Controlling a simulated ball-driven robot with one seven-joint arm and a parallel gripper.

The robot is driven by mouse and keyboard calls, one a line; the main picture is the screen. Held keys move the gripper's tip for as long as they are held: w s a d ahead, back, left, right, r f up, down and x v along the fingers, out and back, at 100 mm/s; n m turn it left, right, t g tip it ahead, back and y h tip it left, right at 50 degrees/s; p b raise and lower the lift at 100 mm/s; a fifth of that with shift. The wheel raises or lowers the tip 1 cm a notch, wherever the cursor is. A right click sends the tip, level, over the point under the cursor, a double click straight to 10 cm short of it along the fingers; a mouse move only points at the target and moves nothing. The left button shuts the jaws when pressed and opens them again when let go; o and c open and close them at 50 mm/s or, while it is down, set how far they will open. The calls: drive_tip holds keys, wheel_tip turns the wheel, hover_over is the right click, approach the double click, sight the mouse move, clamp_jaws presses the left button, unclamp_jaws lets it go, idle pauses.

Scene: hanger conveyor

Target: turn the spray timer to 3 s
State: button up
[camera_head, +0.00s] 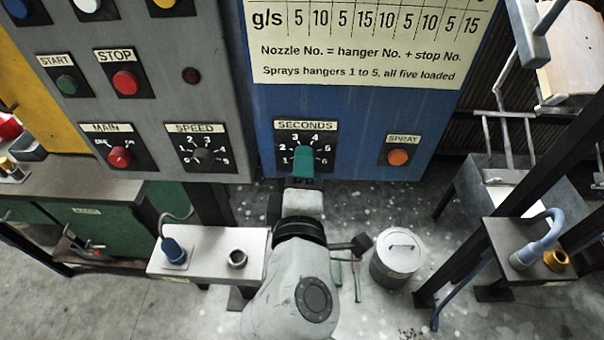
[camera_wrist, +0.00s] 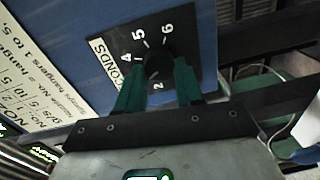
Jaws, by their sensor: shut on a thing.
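The spray timer is a black square dial plate labelled SECONDS (camera_head: 306,126) with white numbers, on the blue panel. My gripper (camera_head: 303,153) reaches up to the middle of this dial, and its teal fingers hide the knob in the head view. In the wrist view my gripper (camera_wrist: 158,72) has one teal finger on each side of the dark round timer knob (camera_wrist: 157,58) and is shut on it. The numbers 4, 5, 6 and 2 show around the knob there. The knob's pointer is hidden or too dark to read.
An orange SPRAY button (camera_head: 397,157) sits right of the dial. The grey panel at left carries a SPEED dial (camera_head: 203,156), a red MAIN switch (camera_head: 120,157) and a red STOP button (camera_head: 125,82). A lidded metal can (camera_head: 397,257) stands on the floor below.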

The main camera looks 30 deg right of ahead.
drive_tip(key=shift+f+m, duration=0.1)
drive_tip(key=shift+m, duration=0.4)
drive_tip(key=o, duration=1)
drive_tip(key=shift+o, duration=0.2)
drive_tip(key=b+v, duration=0.1)
drive_tip(key=v, duration=0.9)
drive_tip(key=shift+s+a+b, duration=0.15)
drive_tip(key=shift+s+b, duration=0.15)
drive_tip(key=shift+s, duration=0.05)
